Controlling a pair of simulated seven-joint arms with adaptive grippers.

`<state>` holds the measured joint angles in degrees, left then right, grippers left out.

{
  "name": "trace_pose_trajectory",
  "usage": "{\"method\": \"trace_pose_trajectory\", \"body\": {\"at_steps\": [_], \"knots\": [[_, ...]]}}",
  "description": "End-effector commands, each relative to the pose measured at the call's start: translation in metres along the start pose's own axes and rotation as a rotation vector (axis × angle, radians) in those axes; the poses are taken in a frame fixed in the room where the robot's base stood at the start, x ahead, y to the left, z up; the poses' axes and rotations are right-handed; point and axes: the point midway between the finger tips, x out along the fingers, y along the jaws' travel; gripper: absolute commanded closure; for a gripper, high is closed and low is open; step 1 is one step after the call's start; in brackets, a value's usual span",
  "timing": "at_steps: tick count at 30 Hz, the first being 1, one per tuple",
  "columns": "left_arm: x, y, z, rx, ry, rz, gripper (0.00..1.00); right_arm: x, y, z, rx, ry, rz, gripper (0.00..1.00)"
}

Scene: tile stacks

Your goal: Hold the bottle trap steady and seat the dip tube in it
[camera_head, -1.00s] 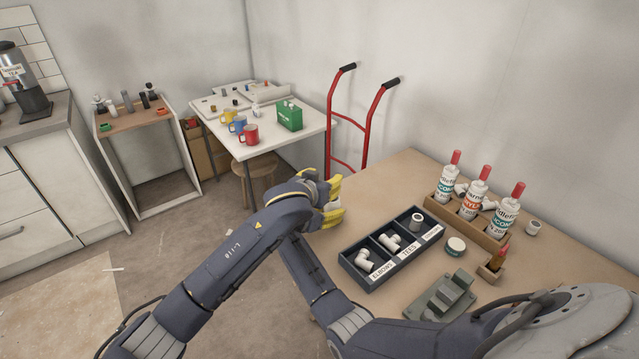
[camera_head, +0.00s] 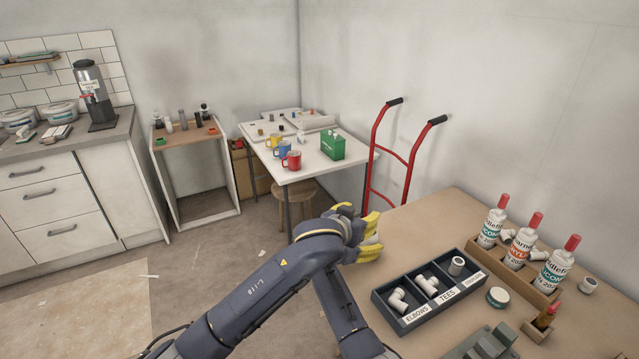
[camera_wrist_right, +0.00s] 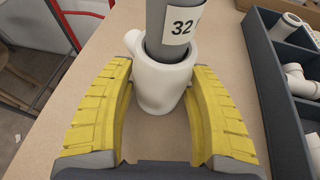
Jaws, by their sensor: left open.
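In the right wrist view the white bottle trap (camera_wrist_right: 158,96) stands upright on the brown bench. The grey dip tube (camera_wrist_right: 170,22), labelled 32, stands in its mouth; its lower end is hidden inside and its top is cut off. My right gripper (camera_wrist_right: 160,76) has one yellow finger on each side of the trap, seemingly closed against it. In the head view my left gripper (camera_head: 358,218) is open, above my right gripper (camera_head: 370,248) at the bench's left edge. The yellow fingers overlap there, and the trap and tube are mostly hidden.
A dark tray (camera_head: 400,322) of pipe fittings lies to the right of the grippers. A red hand truck (camera_head: 410,165) stands behind the bench.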

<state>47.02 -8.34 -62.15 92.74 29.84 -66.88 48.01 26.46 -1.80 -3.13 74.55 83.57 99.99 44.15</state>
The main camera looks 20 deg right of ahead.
Motion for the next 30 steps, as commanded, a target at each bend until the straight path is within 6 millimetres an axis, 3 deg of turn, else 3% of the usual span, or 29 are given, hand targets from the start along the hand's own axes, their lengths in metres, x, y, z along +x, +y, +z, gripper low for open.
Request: {"method": "trace_pose_trajectory", "body": {"at_steps": [4,14,30], "knots": [[0.0,0.0,0.0,0.0,0.0,0.0,0.53,0.0,0.0,0.0,0.0,0.0,0.0,0.29],[0.0,0.0,0.0,0.0,0.0,0.0,0.53,-0.005,0.0,-0.001,0.001,0.001,0.001,0.29],[0.0,0.0,0.0,0.0,0.0,0.0,0.53,-0.068,0.0,0.0,0.0,0.001,0.0,0.29]]}}
